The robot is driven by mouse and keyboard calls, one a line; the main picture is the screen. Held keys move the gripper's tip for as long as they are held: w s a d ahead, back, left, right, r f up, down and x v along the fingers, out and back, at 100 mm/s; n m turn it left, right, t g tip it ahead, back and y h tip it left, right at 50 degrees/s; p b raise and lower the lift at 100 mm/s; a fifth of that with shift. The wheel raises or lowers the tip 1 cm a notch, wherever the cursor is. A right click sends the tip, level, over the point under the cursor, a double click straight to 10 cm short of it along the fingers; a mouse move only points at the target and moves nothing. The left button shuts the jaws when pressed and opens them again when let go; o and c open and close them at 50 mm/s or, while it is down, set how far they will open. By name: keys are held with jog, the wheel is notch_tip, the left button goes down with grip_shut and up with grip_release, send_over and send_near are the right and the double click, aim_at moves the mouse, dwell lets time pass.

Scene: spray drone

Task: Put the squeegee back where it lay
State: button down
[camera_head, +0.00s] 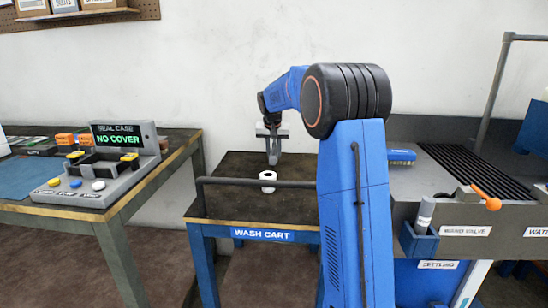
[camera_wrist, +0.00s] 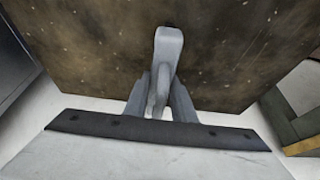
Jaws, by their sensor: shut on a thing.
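My gripper (camera_head: 272,152) hangs above the wash cart (camera_head: 235,163), its fingers pointing down. In the wrist view my gripper (camera_wrist: 160,98) is shut on the squeegee, whose pale grey handle (camera_wrist: 168,50) stands between and beyond the two fingers. The handle appears clear of the dark, speckled cart top (camera_wrist: 90,60), though the exact gap is hard to judge. A dark strip with bolt heads crosses the lower wrist view; I cannot tell whether it belongs to the squeegee or my gripper. In the head view the squeegee is small and hard to separate from the fingers.
My arm hides the cart's right side. A blue brush (camera_head: 402,157) lies by the ribbed sink area at right. The bench with the seal case (camera_head: 118,165) stands at left.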

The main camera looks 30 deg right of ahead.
jog(key=shift+f, duration=0.85)
jog(key=shift+f, duration=0.15)
jog(key=c, duration=1.5)
grip_release()
jog(key=v, duration=1.2)
